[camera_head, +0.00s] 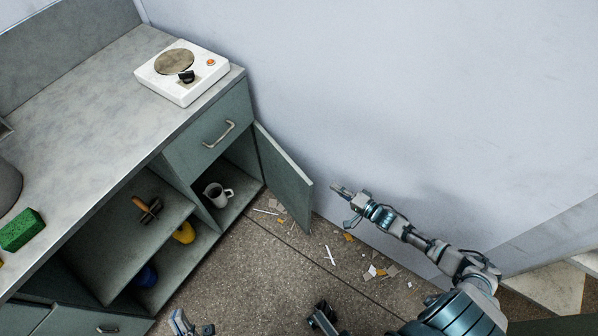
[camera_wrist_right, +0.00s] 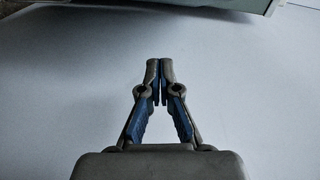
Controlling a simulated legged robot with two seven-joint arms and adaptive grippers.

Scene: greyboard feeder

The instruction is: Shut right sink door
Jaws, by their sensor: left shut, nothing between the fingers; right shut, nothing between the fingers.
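The right sink door (camera_head: 285,177) is a grey-green panel hinged at the cabinet's right end. It stands open, swung out beside the wall. My right gripper (camera_head: 338,189) is just right of the door's free edge, apart from it, between door and wall. In the right wrist view my right gripper (camera_wrist_right: 160,65) is shut and empty, with a grey-green panel edge (camera_wrist_right: 225,6) along the top. My left gripper (camera_head: 190,325) is low at the bottom edge, partly cut off, shut and away from the door.
The open cabinet (camera_head: 205,243) holds a white mug (camera_head: 217,194), a yellow item (camera_head: 184,232) and a brush-like tool (camera_head: 147,209). A hot plate (camera_head: 182,71) and green sponge (camera_head: 21,230) sit on the counter (camera_head: 100,90). Debris (camera_head: 372,270) litters the floor. The wall (camera_head: 400,110) is close on the right.

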